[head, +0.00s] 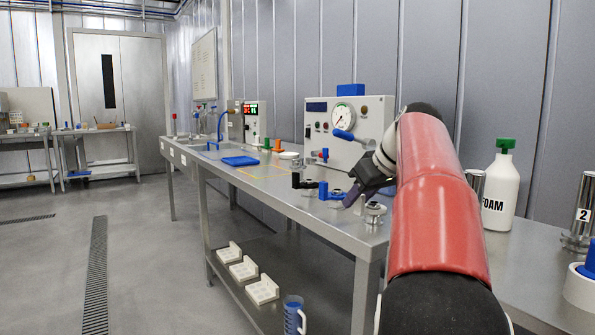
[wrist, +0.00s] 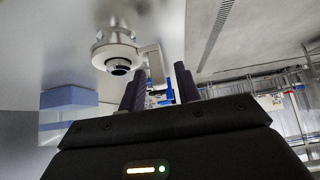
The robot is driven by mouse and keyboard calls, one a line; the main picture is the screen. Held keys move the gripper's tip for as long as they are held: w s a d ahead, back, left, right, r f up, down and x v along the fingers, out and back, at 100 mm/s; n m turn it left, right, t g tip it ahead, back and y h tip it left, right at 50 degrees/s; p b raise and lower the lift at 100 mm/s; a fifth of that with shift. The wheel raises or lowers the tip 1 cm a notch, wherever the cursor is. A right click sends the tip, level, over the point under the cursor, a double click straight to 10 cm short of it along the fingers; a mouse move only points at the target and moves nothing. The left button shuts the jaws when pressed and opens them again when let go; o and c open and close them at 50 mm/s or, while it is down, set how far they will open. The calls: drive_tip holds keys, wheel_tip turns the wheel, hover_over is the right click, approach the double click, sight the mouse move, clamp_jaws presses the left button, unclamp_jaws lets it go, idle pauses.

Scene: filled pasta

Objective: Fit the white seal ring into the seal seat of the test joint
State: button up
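My gripper (head: 351,197) is above the bench near its front edge. In the head view a small metal fitting (head: 375,212) stands on the bench just right of the fingertips. I cannot make out the white seal ring for sure in either view. I cannot tell whether anything lies in the seat.
Blue (head: 329,192) and black (head: 303,181) clamp-like parts stand left of my gripper. A control box with a gauge (head: 346,125) stands behind. A white FOAM bottle (head: 501,190) is at right. A blue tray (head: 240,161) lies farther left. White brackets (head: 262,291) are on the lower shelf.

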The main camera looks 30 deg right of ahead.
clamp_jaws()
drive_tip(key=shift+r+p, duration=0.8)
idle(1.0)
drive_tip(key=shift+r+p, duration=1.6)
drive_tip(key=shift+r, duration=0.8)
